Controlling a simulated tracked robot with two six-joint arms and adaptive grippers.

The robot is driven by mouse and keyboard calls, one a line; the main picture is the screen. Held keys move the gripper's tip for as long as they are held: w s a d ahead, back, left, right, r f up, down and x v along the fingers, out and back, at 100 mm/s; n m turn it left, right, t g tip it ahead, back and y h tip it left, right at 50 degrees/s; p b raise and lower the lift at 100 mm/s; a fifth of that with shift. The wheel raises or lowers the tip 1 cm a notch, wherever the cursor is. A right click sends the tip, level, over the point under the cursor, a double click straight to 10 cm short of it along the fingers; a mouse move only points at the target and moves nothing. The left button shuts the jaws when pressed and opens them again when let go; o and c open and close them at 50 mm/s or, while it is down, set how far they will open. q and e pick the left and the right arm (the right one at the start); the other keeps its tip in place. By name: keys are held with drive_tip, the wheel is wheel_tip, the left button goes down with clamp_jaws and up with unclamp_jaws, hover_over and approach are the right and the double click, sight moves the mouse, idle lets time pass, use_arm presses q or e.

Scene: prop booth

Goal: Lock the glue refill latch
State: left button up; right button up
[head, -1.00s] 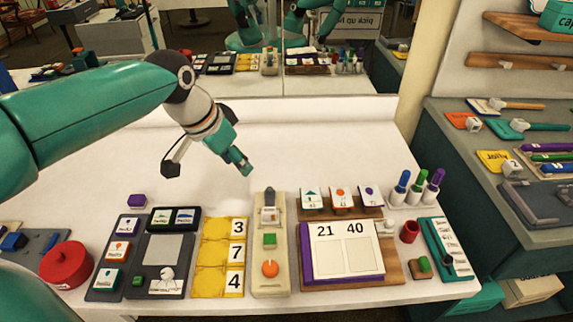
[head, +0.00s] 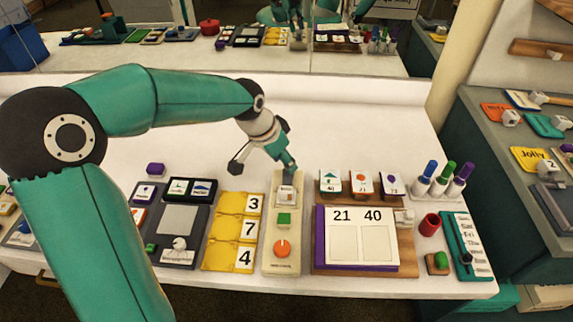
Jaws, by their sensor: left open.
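A narrow beige panel (head: 267,222) lies on the white table, with a small white-and-grey latch-like part (head: 286,196) at its far end. My left gripper (head: 263,166) is open and empty at the panel's far end. One finger is just behind the latch part and partly covers that end; I cannot tell whether they touch. My right gripper is not directly in view.
Yellow number cards (head: 229,232) lie left of the panel and a calendar board (head: 357,238) lies right of it. Small picture cards (head: 361,183) stand behind the board. Markers (head: 443,178) stand at the right. A mirror (head: 180,45) lines the back; the table's rear is clear.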

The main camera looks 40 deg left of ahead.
sight(288, 175)
use_arm(q)
drive_tip(key=shift+x, duration=1.55)
clamp_jaws()
